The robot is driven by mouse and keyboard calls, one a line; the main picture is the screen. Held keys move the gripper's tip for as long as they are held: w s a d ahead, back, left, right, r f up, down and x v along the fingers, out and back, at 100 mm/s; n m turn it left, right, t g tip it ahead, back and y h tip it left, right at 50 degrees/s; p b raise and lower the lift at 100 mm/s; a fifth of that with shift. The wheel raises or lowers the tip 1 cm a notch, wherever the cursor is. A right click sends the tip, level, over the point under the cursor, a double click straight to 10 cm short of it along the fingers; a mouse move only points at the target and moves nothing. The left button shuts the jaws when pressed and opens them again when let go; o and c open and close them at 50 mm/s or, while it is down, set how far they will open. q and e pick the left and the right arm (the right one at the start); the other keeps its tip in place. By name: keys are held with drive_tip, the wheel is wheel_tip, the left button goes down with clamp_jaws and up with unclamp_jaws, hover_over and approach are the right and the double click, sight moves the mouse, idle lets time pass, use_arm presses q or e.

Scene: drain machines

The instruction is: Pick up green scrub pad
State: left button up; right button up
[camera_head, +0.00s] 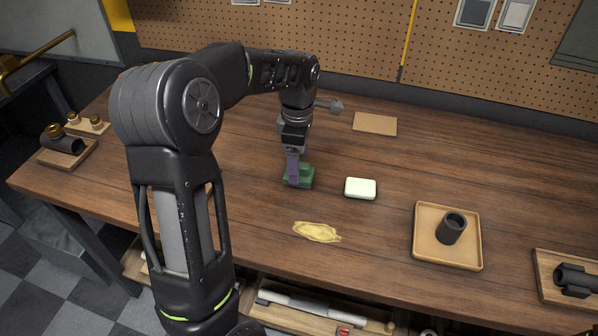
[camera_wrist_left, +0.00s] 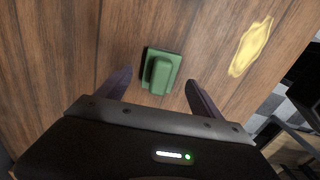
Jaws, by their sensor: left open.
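The green scrub pad (camera_head: 306,177) lies on the wooden workbench, directly under and beside my left gripper (camera_head: 293,172). In the left wrist view the green scrub pad (camera_wrist_left: 160,72) shows as a flat base with a raised block on top. It sits between and just beyond the two fingertips of my left gripper (camera_wrist_left: 157,80). The fingers are spread, one on each side, with wood showing between them and the pad. The left gripper is open and empty. In the head view the gripper hides part of the pad. My right gripper is not in view.
A pale green and white sponge-like block (camera_head: 360,188) lies right of the pad. A yellow cloth (camera_head: 317,232) lies nearer the front edge. A wooden tray (camera_head: 474,262) holding a dark cylinder (camera_head: 452,228) stands further right. A flat tan board (camera_head: 375,123) lies at the back.

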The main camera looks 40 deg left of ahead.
use_arm(q)
wheel_tip(320, 180, down, 3)
drive_tip(key=shift+f, duration=0.15)
drive_tip(key=shift+c, duration=0.6)
drive_tip(key=c, duration=1.3)
